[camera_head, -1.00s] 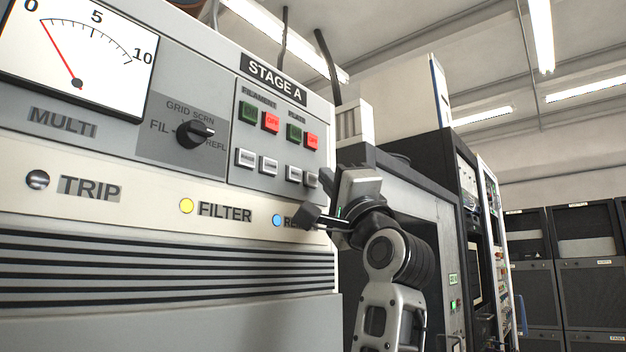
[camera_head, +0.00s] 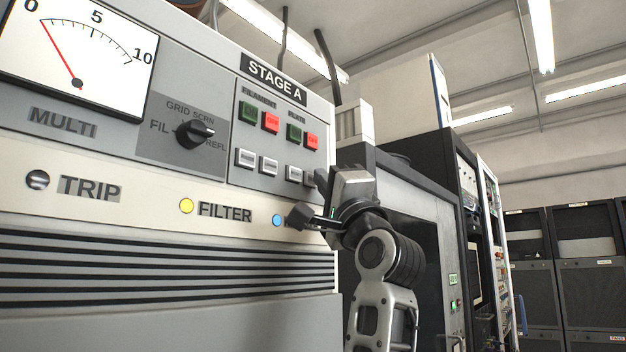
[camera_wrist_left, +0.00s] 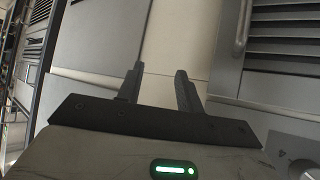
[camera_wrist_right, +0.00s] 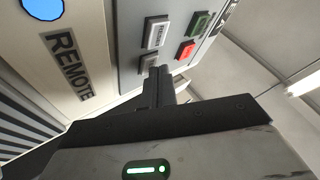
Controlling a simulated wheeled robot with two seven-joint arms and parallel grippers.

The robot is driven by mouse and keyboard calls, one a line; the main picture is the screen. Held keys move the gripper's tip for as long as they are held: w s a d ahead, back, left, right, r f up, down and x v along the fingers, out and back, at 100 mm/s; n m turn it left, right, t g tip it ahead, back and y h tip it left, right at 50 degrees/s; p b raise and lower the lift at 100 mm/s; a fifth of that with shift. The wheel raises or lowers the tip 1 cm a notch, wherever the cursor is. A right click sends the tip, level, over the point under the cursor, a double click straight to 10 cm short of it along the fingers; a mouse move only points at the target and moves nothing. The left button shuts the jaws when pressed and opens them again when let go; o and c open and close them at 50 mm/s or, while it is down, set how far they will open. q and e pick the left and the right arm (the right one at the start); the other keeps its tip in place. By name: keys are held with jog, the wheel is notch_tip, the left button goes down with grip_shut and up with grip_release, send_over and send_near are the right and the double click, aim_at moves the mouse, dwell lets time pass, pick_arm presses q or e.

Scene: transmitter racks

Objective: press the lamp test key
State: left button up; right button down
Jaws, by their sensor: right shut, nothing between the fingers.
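A row of small grey keys (camera_head: 269,166) sits under the green and red buttons on the STAGE A panel. Their small labels are too blurred to read, so I cannot tell which is the lamp test key. My right gripper (camera_head: 321,181) is shut and empty at the right end of the row, partly hiding the rightmost key. In the right wrist view its fingertips (camera_wrist_right: 158,72) are very close to a grey key (camera_wrist_right: 148,62); contact cannot be told. Another key (camera_wrist_right: 157,32) lies beyond it. My left gripper (camera_wrist_left: 160,72) is open and empty, seen only in its wrist view.
Green (camera_head: 249,112) and red (camera_head: 271,121) buttons lie just above the keys. A rotary knob (camera_head: 195,133) stands out to the left. A blue lamp (camera_wrist_right: 42,8) marked REMOTE is below the keys. Dark racks (camera_head: 590,290) stand far right.

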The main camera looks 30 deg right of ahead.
jog(key=shift+w, duration=0.15)
dwell(0.4)
jog(key=shift+s+d, duration=0.25)
jog(key=shift+s, duration=0.5)
jog(key=s, duration=0.1)
jog(key=s+d+b, duration=0.1)
jog(key=s, duration=0.1)
jog(key=s+d, duration=0.1)
jog(key=shift+s, duration=0.3)
dwell(0.7)
